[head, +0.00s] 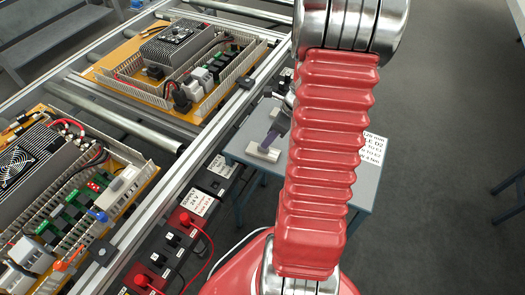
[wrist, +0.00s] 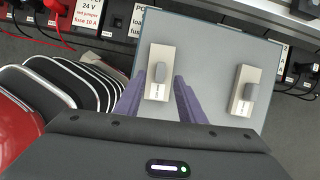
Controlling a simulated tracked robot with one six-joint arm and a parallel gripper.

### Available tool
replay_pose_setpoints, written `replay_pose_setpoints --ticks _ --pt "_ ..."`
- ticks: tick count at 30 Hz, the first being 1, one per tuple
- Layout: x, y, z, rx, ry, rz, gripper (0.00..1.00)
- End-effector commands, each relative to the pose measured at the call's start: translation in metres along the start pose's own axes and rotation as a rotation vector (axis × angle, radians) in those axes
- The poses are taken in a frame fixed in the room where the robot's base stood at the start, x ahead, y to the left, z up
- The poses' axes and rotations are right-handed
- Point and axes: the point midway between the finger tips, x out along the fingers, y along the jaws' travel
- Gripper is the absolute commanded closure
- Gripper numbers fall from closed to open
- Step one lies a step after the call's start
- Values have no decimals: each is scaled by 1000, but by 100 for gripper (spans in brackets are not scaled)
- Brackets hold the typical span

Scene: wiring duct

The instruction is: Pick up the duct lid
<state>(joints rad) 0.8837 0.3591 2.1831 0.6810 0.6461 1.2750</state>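Two pale, flat duct lids with dark grey grip blocks lie on a small grey table. In the wrist view one lid (wrist: 162,50) is left of centre and the other lid (wrist: 239,103) is to the right. My gripper (wrist: 160,80) is open, with its two purple fingers on either side of the left lid's grip block. I cannot tell how far above the lid the fingertips are. In the head view a pale lid (head: 258,153) shows beside a purple finger (head: 270,138). My red arm hides part of the table there.
The small table (head: 237,148) stands right of the rail frame. Two orange panels with wiring ducts and electronics, one at the back (head: 118,72), sit on the frame. A black socket strip with red plugs (head: 185,218) and cables runs along its near side.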

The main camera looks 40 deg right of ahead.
Motion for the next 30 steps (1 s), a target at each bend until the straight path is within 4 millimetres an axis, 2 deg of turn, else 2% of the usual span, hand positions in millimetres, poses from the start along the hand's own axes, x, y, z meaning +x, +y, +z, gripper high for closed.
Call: replay_pose_setpoints --ticks 14,24,30 --pt "7 0 -1 1 1 1 64" --pt "43 0 -5 1 0 3 64" --pt "54 -1 -5 0 0 0 64"
